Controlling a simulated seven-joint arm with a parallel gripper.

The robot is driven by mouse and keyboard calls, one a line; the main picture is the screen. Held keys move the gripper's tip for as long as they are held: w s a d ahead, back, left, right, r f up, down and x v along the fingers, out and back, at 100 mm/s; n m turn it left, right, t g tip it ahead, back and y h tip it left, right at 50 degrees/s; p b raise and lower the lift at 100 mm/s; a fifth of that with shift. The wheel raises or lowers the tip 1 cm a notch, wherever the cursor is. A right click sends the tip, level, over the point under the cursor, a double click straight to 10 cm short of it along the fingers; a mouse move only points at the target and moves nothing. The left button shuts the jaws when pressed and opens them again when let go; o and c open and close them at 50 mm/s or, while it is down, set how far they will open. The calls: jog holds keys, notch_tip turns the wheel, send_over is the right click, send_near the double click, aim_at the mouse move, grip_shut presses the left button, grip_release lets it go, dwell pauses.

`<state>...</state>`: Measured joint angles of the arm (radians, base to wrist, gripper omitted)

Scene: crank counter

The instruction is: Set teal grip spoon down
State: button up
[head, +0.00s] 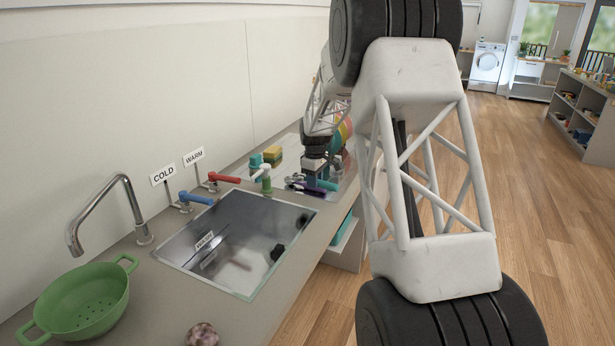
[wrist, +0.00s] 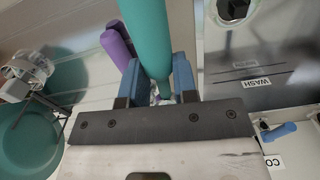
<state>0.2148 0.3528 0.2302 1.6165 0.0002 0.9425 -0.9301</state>
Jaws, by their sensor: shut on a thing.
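The teal grip spoon (wrist: 148,32) shows in the wrist view as a thick teal handle running up out of the top edge. My gripper (wrist: 157,72) is shut on it, with a blue finger on each side of the handle. The spoon's far end is hidden. In the head view my gripper (head: 314,178) is low over the far end of the counter, past the sink. Teal shows just beside it there, small and partly covered. Whether the spoon touches the counter cannot be told.
A purple-handled utensil (wrist: 116,46) lies close left of the spoon. The sink (wrist: 265,65), marked WASH, is to the right in the wrist view. A teal dish (wrist: 30,142) is lower left. Blue (head: 197,199) and red (head: 224,177) tap handles and a green colander (head: 82,303) stand along the counter.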

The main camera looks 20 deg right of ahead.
jog(key=shift+s+d+f+n, duration=0.1)
jog(key=shift+d+f+n, duration=0.15)
jog(key=shift+d, duration=0.25)
jog(key=shift+s+d+f+n, duration=0.1)
jog(key=shift+d+f+n, duration=0.1)
jog(key=shift+d, duration=0.25)
jog(key=shift+w, duration=0.15)
jog(key=shift+w+d+f, duration=0.25)
jog(key=shift+w+d, duration=0.35)
jog(key=shift+w, duration=2)
jog(key=shift+w+d+f, duration=0.25)
jog(key=shift+w+d, duration=0.4)
jog(key=shift+w, duration=1.9)
jog(key=shift+w+d+f, duration=0.25)
jog(key=shift+w+d, duration=0.35)
jog(key=shift+w, duration=2)
jog(key=shift+f, duration=1.75)
jog(key=shift+f, duration=0.1)
jog(key=o, duration=0.9)
notch_tip(320, 180, up, 12)
jog(key=shift+r, duration=0.15)
